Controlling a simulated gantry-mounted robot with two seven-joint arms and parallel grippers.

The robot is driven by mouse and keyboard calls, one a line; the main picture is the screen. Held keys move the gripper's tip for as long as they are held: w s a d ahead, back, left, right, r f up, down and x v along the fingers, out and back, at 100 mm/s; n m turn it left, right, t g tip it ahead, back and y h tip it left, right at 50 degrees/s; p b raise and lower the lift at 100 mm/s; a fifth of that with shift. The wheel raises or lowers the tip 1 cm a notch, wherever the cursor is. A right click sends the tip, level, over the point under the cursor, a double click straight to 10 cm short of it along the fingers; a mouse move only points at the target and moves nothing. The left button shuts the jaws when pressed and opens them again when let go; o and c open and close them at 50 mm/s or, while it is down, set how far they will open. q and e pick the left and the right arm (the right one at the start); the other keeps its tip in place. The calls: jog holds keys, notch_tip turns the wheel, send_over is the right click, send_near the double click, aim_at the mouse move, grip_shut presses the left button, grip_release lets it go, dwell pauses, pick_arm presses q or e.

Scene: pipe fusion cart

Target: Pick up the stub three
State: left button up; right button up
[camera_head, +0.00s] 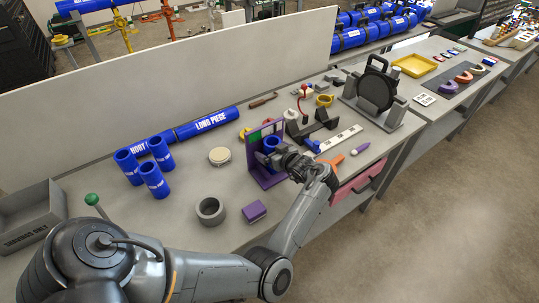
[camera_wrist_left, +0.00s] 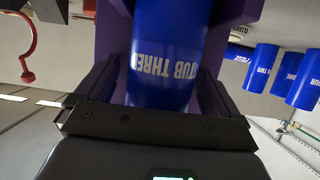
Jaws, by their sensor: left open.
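Stub three (camera_wrist_left: 165,85) is a blue cylinder with white lettering, which reads upside down in the left wrist view. In the head view only its blue top (camera_head: 271,143) shows, at a purple stand (camera_head: 265,178) in the middle of the bench. My left gripper (camera_head: 284,158) is at the stub, at the stand's right side. In the wrist view its two dark fingers (camera_wrist_left: 152,95) are open, one on each side of the stub. I cannot tell whether they touch it. The purple stand (camera_wrist_left: 118,35) shows behind the stub. My right gripper is not in view.
Several blue stubs (camera_head: 154,181) stand upright at the left. A blue long piece (camera_head: 208,124) lies behind. A grey ring (camera_head: 211,211) and purple block (camera_head: 255,211) sit left of my forearm. A black clamp machine (camera_head: 376,92) stands at the right.

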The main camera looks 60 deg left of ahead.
pick_arm(q)
jog(key=shift+d, duration=0.25)
jog(key=shift+c, duration=1.3)
jog(key=c, duration=0.9)
jog(key=shift+r, duration=0.1)
